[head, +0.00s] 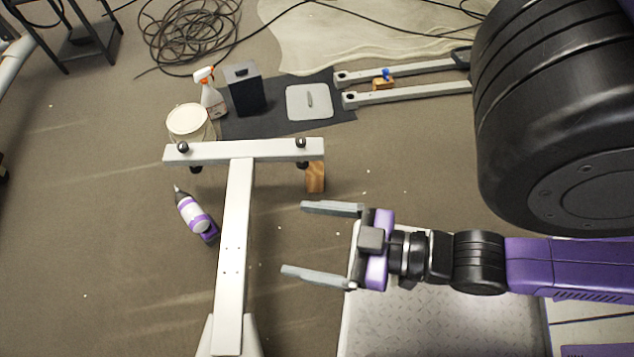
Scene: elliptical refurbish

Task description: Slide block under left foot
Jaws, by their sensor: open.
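A white T-shaped frame (236,230) stands on the floor with a crossbar (243,150) at its far end. A dark foot shows under the crossbar's left end (196,169) and another under its right end (303,166). A wooden block (316,178) stands at the crossbar's right end, partly hidden by the bar; I cannot tell whether it touches the foot. My gripper (292,239) is open and empty, its two grey fingers pointing left, to the right of the frame's long beam and nearer than the block.
A purple-and-white tool (198,215) lies left of the beam. A white bucket (188,124), spray bottle (211,95) and dark box (244,90) stand behind the crossbar. Pale rails (405,95) lie at the back right. A metal plate (440,325) is below my arm.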

